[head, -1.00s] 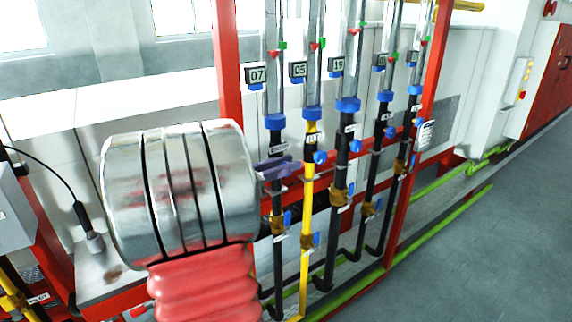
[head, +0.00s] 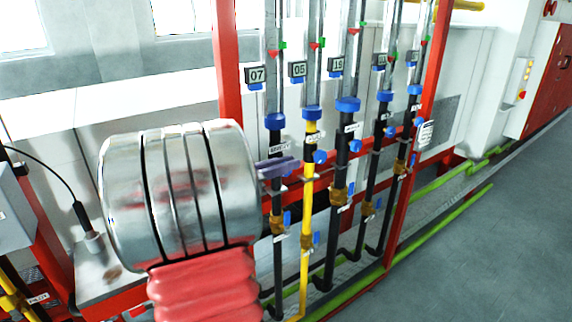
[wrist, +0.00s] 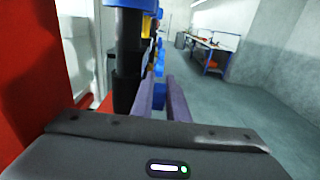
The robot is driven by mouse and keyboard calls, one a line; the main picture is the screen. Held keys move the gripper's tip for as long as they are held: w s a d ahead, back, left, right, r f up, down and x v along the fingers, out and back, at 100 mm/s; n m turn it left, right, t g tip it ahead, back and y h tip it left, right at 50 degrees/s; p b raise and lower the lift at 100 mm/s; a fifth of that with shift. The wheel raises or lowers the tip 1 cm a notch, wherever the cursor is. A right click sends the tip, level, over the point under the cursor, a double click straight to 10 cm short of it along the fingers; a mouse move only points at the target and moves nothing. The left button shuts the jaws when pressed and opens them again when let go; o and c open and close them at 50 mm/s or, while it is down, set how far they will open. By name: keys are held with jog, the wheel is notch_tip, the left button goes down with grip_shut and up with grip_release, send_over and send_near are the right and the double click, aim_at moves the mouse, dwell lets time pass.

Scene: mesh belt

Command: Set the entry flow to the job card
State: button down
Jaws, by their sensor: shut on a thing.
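My gripper (head: 279,167) is at the leftmost black pipe, below the display reading 07 (head: 255,76). In the wrist view, its two purple-grey fingers (wrist: 156,88) are shut on a blue knob (wrist: 159,98) on that pipe. The fingers hide this knob in the head view. Beside it stand a yellow pipe under display 05 (head: 298,69) and a black pipe under display 19 (head: 337,66). Clear tubes above carry red and green markers (head: 318,44). A small white card (head: 424,133), too small to read, hangs on the right red post.
My arm covers the left middle of the head view. Red posts (head: 229,70) frame the pipes. Other blue knobs (head: 320,157) stick out close beside my gripper. Green pipes (head: 440,205) run low along the floor. The grey floor (head: 480,250) at right is clear.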

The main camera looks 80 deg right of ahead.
jog(key=shift+s+d+t+y, duration=0.1)
jog(key=shift+s+t+y, duration=0.05)
jog(key=shift+t+y, duration=1)
jog(key=shift+s+d+f+t+y, duration=0.1)
jog(key=shift+t+y, duration=0.6)
jog(key=shift+y, duration=0.15)
jog(key=shift+s+d+f+t+y, duration=0.1)
jog(key=shift+t+y, duration=0.55)
jog(key=shift+y, duration=0.15)
jog(key=c, duration=2)
grip_release()
jog(key=shift+w, duration=0.1)
